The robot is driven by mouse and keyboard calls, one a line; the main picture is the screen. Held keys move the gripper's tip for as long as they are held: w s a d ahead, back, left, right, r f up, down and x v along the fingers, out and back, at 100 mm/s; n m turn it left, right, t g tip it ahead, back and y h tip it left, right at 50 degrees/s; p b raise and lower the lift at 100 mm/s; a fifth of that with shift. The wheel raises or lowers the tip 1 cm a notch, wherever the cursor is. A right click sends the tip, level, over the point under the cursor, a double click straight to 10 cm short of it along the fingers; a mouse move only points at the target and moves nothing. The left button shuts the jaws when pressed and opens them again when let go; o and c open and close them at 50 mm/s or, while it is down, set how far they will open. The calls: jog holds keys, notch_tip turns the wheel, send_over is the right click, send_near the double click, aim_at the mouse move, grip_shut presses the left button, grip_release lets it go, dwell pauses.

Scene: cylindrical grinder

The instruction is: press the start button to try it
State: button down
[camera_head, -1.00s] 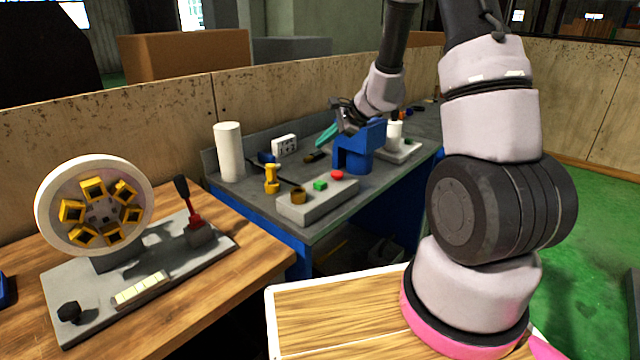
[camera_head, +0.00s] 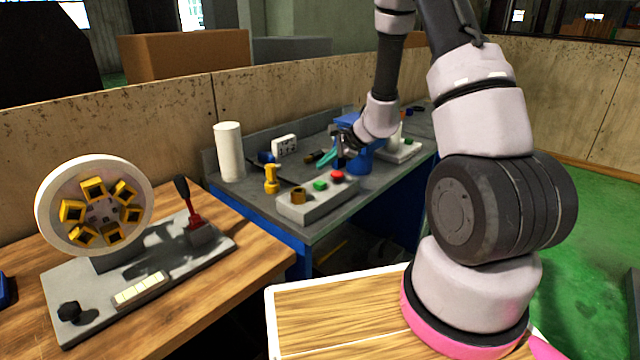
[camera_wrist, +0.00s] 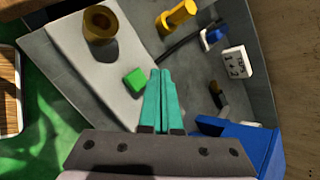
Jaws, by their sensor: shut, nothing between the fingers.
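A grey control box (camera_head: 318,202) lies on the grey bench top, with a green button (camera_head: 320,185), a red button (camera_head: 337,175) and a brass-coloured round knob (camera_head: 298,195). The green button also shows in the wrist view (camera_wrist: 135,79), just left of my fingertips. My gripper (camera_wrist: 161,74) has teal fingers, closed together and empty. In the head view my gripper (camera_head: 328,158) is above the box's right end, near the red button. In the wrist view the red button is not visible; my fingers may hide it.
A blue machine part (camera_head: 359,160) stands close to the right of my gripper. A yellow pump-like piece (camera_head: 271,179), a white cylinder (camera_head: 229,152) and a white socket block (camera_head: 284,144) stand on the bench. A wooden table with a wheel device (camera_head: 97,205) is at left.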

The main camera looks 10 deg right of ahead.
aim_at(324, 183)
jog(key=shift+f, duration=1.45)
dwell(1.0)
jog(key=shift+f, duration=0.4)
jog(key=shift+f, duration=0.6)
dwell(0.5)
jog(key=shift+r, duration=1)
jog(key=shift+r, duration=2.55)
